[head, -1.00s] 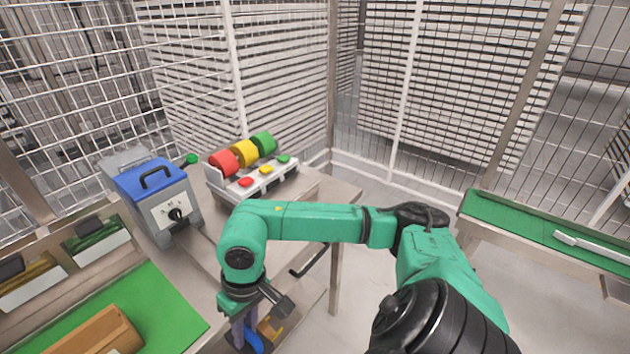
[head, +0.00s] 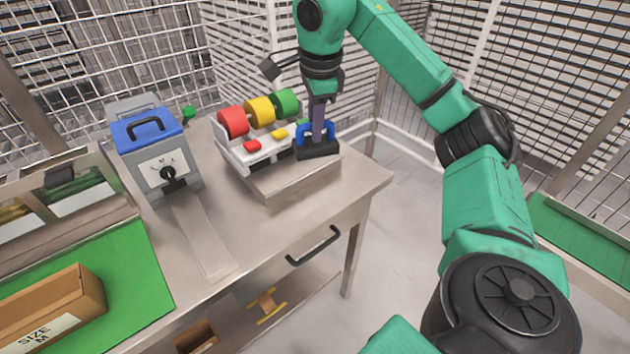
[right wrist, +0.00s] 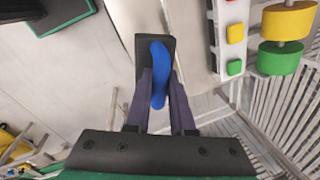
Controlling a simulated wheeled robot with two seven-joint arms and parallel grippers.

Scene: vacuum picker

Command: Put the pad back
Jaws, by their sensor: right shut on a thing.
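The pad is a black block (head: 318,150) with a blue loop handle (head: 331,131). My right gripper (head: 318,129) points down from above and is shut on the handle. The pad is over the right end of the raised metal plate (head: 292,180) on the table, beside the coloured rolls; I cannot tell if it touches the plate. In the right wrist view the blue handle (right wrist: 159,62) sits between the two fingers, with the black pad (right wrist: 141,45) below it. My left gripper is not in view.
The red, yellow and green rolls (head: 258,111) with a button strip (head: 240,156) stand just left of the pad. A grey box with a blue lid (head: 145,128) stands further left. A cardboard box (head: 50,305) lies on a green mat (head: 135,260). The front middle of the table is bare.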

